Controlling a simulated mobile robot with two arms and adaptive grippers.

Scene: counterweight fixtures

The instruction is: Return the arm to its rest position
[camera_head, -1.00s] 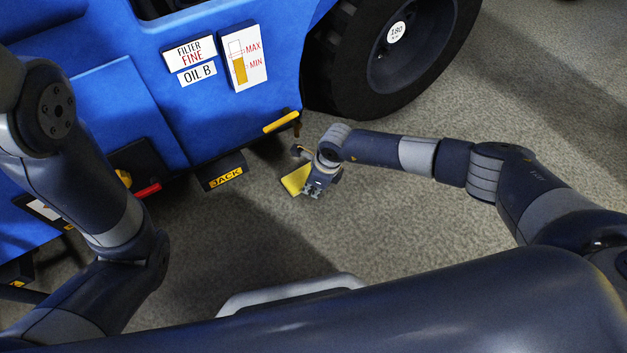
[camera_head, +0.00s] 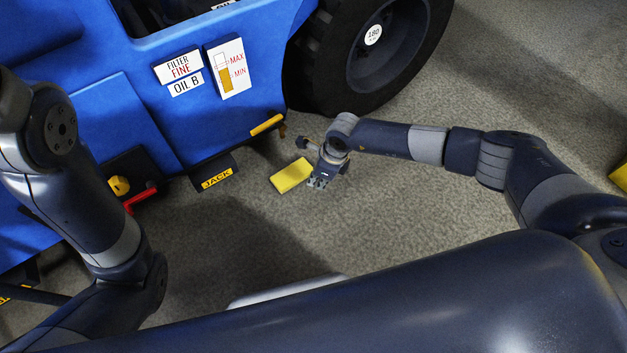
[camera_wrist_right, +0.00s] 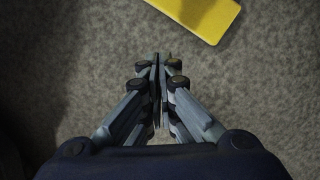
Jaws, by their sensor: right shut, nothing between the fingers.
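My right arm (camera_head: 512,170) reaches in from the right in the head view. Its gripper (camera_head: 317,183) hangs over the grey floor, just right of a yellow block (camera_head: 291,175), and looks apart from it. In the right wrist view the right gripper (camera_wrist_right: 158,60) has its fingers together with nothing between them. The yellow block (camera_wrist_right: 205,14) shows there at the top edge, beyond the fingertips. My left arm (camera_head: 85,190) is folded along the left side of the head view. Its gripper is not visible.
A blue vehicle (camera_head: 110,90) with a black tyre (camera_head: 330,85) fills the upper left. A JACK label (camera_head: 216,179), a yellow handle (camera_head: 267,124) and a red lever (camera_head: 140,198) are on its lower side. A yellow object (camera_head: 620,176) is at the right edge. Grey floor is clear between.

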